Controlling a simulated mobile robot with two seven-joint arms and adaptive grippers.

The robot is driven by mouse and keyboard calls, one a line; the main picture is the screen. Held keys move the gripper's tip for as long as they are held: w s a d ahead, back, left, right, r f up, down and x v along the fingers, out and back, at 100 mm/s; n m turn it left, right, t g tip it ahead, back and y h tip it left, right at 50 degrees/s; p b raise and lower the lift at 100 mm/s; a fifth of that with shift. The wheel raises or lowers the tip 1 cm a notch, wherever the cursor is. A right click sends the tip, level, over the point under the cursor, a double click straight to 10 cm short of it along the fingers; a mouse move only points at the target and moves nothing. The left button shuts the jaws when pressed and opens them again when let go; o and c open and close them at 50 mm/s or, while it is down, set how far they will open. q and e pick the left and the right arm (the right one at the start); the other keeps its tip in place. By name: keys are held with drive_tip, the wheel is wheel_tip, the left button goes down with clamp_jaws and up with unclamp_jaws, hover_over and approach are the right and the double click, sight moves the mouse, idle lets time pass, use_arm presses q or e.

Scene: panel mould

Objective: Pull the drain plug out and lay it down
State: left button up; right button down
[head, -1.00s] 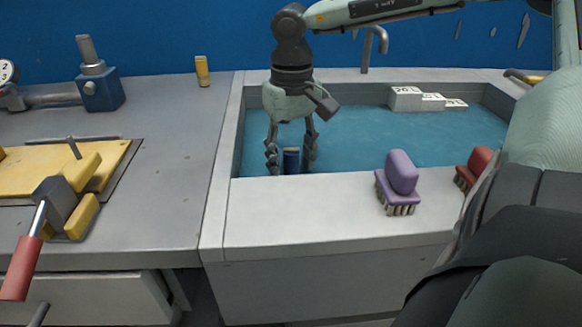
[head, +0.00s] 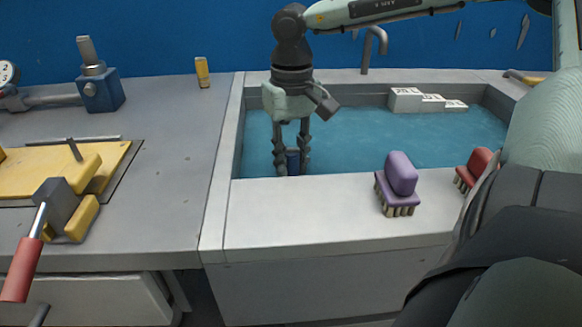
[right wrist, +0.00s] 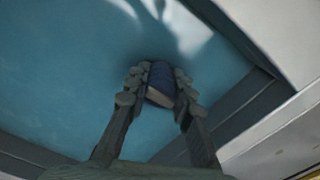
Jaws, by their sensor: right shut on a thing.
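The drain plug (head: 292,162) is a dark blue upright cylinder standing in the water of the basin (head: 237,130), near its front left corner. My right gripper (head: 292,166) points straight down into the basin and is shut on the plug, one finger on each side. In the right wrist view the plug (right wrist: 160,84) sits between the two fingertips (right wrist: 156,88), its paler end face towards the camera. The plug's lower end is hidden by the water and the basin's front rim. My left gripper is not in view.
A purple brush (head: 398,182) and a red brush (head: 474,168) stand on the basin's front ledge. White numbered steps (head: 406,100) and a tap (head: 374,45) are at the back. A yellow press with a red-handled lever (head: 22,268) is at left. The counter between is clear.

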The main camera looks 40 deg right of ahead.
sight(292, 152)
drive_tip(key=shift+r+p, duration=1.15)
drive_tip(key=shift+r, duration=1.05)
drive_tip(key=shift+r+p, duration=0.75)
drive_tip(key=shift+r, duration=1.25)
